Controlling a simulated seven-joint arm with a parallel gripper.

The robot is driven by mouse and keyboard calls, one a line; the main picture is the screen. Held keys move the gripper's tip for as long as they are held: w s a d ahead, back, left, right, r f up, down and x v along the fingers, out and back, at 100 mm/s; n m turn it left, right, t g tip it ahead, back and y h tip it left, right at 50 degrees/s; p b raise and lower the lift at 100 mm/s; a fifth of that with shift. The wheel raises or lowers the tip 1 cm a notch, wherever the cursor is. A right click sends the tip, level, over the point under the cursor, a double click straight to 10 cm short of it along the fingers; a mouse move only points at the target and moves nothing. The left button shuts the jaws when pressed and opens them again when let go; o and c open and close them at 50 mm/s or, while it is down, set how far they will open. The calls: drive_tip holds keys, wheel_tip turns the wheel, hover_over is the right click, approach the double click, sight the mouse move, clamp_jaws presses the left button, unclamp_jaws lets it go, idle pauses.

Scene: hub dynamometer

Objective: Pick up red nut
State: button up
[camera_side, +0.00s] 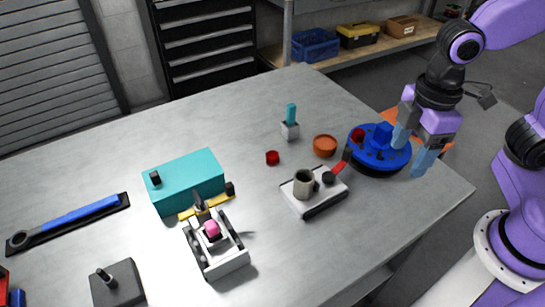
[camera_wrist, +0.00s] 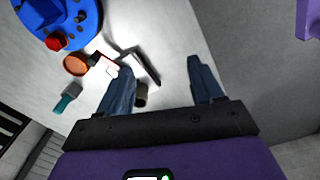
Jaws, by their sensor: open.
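Two small red pieces show in the side view. One red nut-like piece (camera_side: 358,134) sits on the blue round hub (camera_side: 367,160), near its left edge; it also shows on the hub in the wrist view (camera_wrist: 55,42). The other, a short red cylinder (camera_side: 272,157), lies on the table left of the orange cup. I cannot tell for sure which is the red nut. My gripper (camera_side: 411,153) is open and empty, over the right side of the hub in the side view. In the wrist view the hub is left of my gripper (camera_wrist: 158,70).
An orange cup (camera_side: 324,145), a teal-handled tool (camera_side: 291,122) and a white fixture (camera_side: 318,196) with a grey cylinder stand near the hub. A teal box (camera_side: 186,180) and a clamp-like fixture (camera_side: 217,249) are farther left. The table's right edge is close to the hub.

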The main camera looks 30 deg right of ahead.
drive_tip(key=w+a+n, duration=0.1)
drive_tip(key=w+a, duration=0.4)
drive_tip(key=w, duration=0.3)
drive_tip(key=w+a+n, duration=0.2)
drive_tip(key=w+a, duration=0.2)
drive_tip(key=w, duration=0.4)
drive_tip(key=n, duration=0.2)
approach(271, 154)
wheel_tip(271, 154, down, 9)
drive_tip(key=shift+w+a+f, duration=0.1)
drive_tip(key=shift+f, duration=0.15)
drive_tip(key=shift+c, duration=0.3)
clamp_jaws()
drive_tip(key=shift+r, duration=0.1)
